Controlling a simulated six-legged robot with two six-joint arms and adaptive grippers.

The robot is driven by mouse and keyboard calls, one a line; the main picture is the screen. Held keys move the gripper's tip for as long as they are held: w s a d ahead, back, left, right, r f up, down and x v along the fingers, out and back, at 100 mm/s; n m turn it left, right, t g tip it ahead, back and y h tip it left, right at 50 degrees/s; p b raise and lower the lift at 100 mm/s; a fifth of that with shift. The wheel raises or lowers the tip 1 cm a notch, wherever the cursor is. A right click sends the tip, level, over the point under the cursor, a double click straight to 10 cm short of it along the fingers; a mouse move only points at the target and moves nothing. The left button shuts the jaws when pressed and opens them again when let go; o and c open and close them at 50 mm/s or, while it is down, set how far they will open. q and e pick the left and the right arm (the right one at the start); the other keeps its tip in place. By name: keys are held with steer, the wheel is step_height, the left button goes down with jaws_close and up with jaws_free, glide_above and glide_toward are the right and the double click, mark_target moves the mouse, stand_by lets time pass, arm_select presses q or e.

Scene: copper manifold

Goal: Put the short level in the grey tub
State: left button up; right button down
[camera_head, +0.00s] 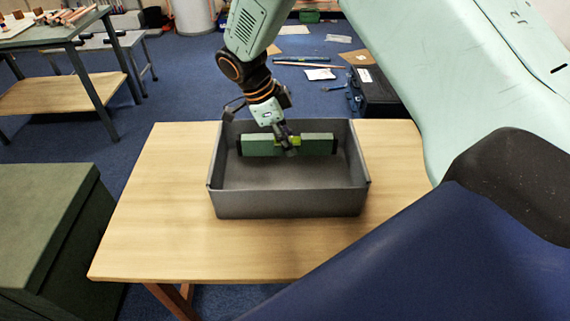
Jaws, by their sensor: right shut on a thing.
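The short level (318,144) is a green bar with dark ends and a yellow-green middle part. My right gripper (287,146) is shut on it near its middle. The level lies crosswise, within the outline of the grey tub (290,204), near the tub's back wall. I cannot tell whether it touches the tub's floor. The tub is a grey open box on a wooden table, and I see nothing else in it. My left gripper is not in view.
The wooden table (160,225) is bare around the tub. A green chest (40,215) stands at the left. A workbench (55,32) with several copper pipes is at the back left. A dark case (372,92) and loose items lie on the blue floor behind the table.

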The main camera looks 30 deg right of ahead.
mark_target(282, 153)
steer(key=shift+s+a+f, duration=0.1)
steer(key=shift+a+f, duration=0.1)
steer(key=shift+f, duration=0.75)
steer(key=shift+d+f, duration=0.15)
steer(key=shift+f, duration=0.15)
step_height(282, 153, down, 3)
steer(key=shift+d+f+b, duration=0.15)
steer(key=shift+b, duration=0.15)
steer(key=shift+a+f, duration=0.1)
steer(key=shift+a, duration=0.1)
steer(key=shift+d+f, duration=0.2)
steer(key=shift+f, duration=0.1)
steer(key=shift+a+f+b, duration=0.15)
steer(key=shift+f+b, duration=0.2)
steer(key=shift+b, duration=0.05)
steer(key=c, duration=1.4)
jaws_free()
steer(key=shift+o, duration=1.2)
